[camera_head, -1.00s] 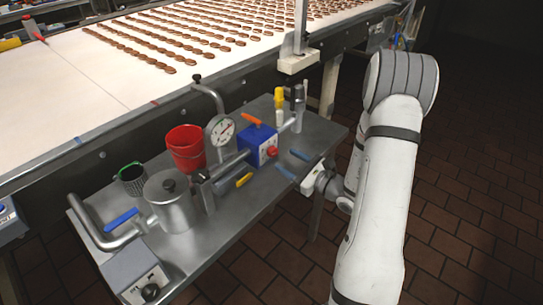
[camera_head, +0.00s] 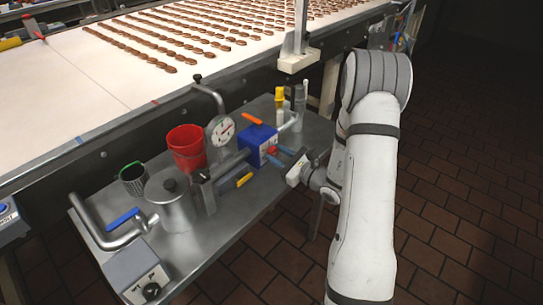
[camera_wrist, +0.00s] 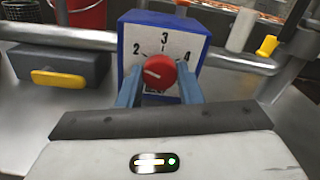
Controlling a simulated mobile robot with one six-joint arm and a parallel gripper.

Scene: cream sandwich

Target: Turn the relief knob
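The relief knob (camera_wrist: 160,72) is a round red knob on the white face of a blue box (camera_wrist: 126,46), marked 2, 3 and 4. Its white mark points left, a little below the 2. In the head view the knob (camera_head: 271,150) is partly hidden by my fingers, and the blue box (camera_head: 255,139) stands on the metal table. My gripper (camera_wrist: 159,82) is open, with one blue finger on each side of the knob. I cannot tell whether either finger touches it. My gripper (camera_head: 277,156) also shows in the head view, reaching in from the right.
A pressure gauge (camera_head: 221,130), a red bucket (camera_head: 186,147) and a lidded metal pot (camera_head: 172,206) stand left of the blue box. A yellow handle (camera_head: 244,180) is close in front. An orange lever (camera_head: 252,118) and a yellow-topped part (camera_head: 280,96) are behind. Pipes run between them.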

